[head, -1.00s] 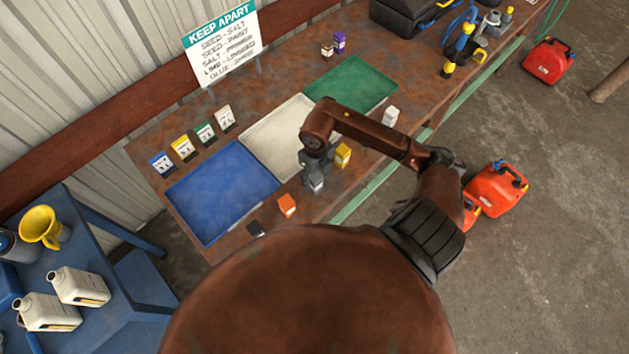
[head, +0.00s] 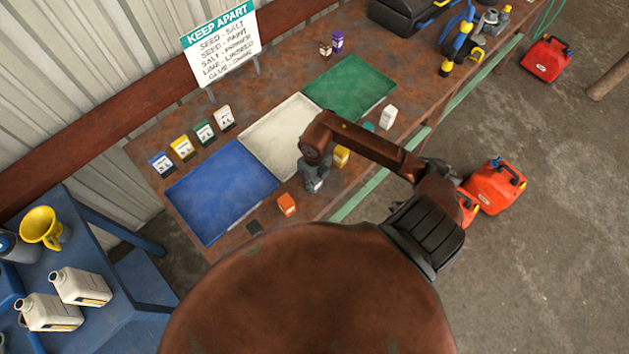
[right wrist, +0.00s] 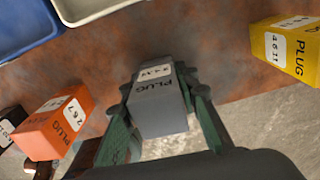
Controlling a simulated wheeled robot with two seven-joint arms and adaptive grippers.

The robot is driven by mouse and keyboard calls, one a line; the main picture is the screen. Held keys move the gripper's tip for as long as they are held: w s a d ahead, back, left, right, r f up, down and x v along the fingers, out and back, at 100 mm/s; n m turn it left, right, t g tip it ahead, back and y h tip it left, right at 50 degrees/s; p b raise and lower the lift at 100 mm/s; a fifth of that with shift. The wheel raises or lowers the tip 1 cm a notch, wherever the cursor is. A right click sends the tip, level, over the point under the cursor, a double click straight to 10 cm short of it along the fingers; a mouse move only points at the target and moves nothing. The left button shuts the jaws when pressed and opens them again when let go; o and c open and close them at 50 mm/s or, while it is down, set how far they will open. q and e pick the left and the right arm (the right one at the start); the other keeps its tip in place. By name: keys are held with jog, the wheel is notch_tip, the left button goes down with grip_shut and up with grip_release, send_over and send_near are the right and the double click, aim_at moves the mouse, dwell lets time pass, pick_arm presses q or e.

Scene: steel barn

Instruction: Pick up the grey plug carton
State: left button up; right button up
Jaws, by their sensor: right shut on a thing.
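The grey plug carton (right wrist: 160,100) is between the two green-grey fingers of my right gripper (right wrist: 163,112) in the right wrist view, with its PLUG label facing the camera. The fingers are shut on its sides. In the head view, the right gripper (head: 315,172) is over the bench's front part, and the carton (head: 315,185) shows just below it, partly hidden by the gripper. I cannot tell whether the carton is clear of the bench top. My left gripper is not in view.
An orange carton (head: 287,204) and a yellow carton (head: 341,156) flank the gripper. Blue (head: 208,238), cream (head: 262,122) and green (head: 318,84) trays lie behind. A white carton (head: 388,117) stands to the right. Red cans (head: 494,188) are on the floor.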

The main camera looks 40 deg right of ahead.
jog(key=c, duration=0.4)
jog(key=shift+c, duration=0.2)
